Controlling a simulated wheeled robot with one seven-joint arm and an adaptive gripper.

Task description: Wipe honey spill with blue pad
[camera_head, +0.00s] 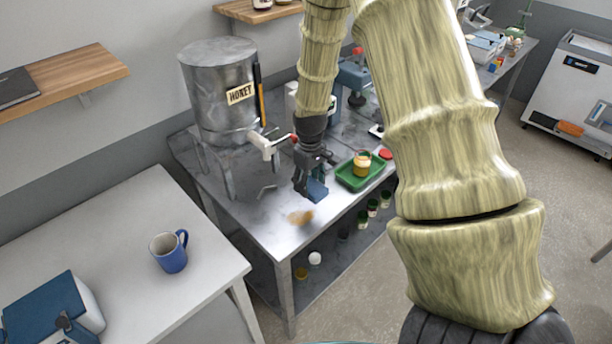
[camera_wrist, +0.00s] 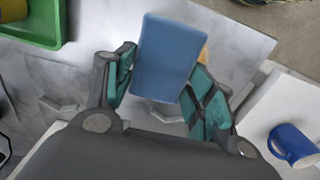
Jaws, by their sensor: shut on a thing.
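The honey spill (camera_head: 301,217) is an amber patch on the metal table (camera_head: 262,222), near its front edge. My gripper (camera_head: 308,183) is above the table, just behind and to the right of the spill. It is shut on the blue pad (camera_head: 317,191), which hangs below the fingers. In the wrist view the blue pad (camera_wrist: 167,57) sits between the two teal-lined fingertips (camera_wrist: 158,85). A small bit of the amber spill (camera_wrist: 204,53) shows past the pad's right edge; the rest is hidden behind the pad. I cannot tell whether the pad touches the table.
A green tray (camera_head: 346,180) with a honey jar (camera_head: 362,163) stands right of my gripper. A metal honey tank (camera_head: 215,95) with a white tap (camera_head: 262,145) stands behind left. A blue mug (camera_head: 170,252) is on the white table. Several jars stand on the lower shelf.

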